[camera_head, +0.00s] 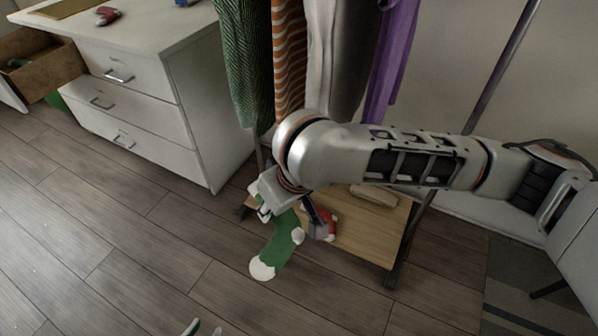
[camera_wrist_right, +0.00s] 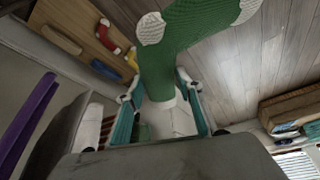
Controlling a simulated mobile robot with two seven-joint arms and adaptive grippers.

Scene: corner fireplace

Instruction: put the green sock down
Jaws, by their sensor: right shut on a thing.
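The green sock (camera_head: 283,240) with white heel and toe hangs from my right gripper (camera_head: 287,208), above the grey plank floor and beside the rack's low wooden shelf. In the right wrist view the sock (camera_wrist_right: 190,32) comes up between the two fingers of my right gripper (camera_wrist_right: 160,88), which are shut on its white-cuffed end. Its toe end runs out of the top of that view. Only the fingertips of my left gripper (camera_head: 203,329) show, at the bottom edge of the head view; they are apart with nothing seen between them.
A clothes rack with hanging clothes (camera_head: 335,55) stands over the wooden shelf (camera_head: 365,235), which holds a red sock (camera_head: 321,222). A white chest of drawers (camera_head: 140,95) stands at the left, one drawer (camera_head: 40,68) pulled out. The floor (camera_head: 130,240) at front left is clear.

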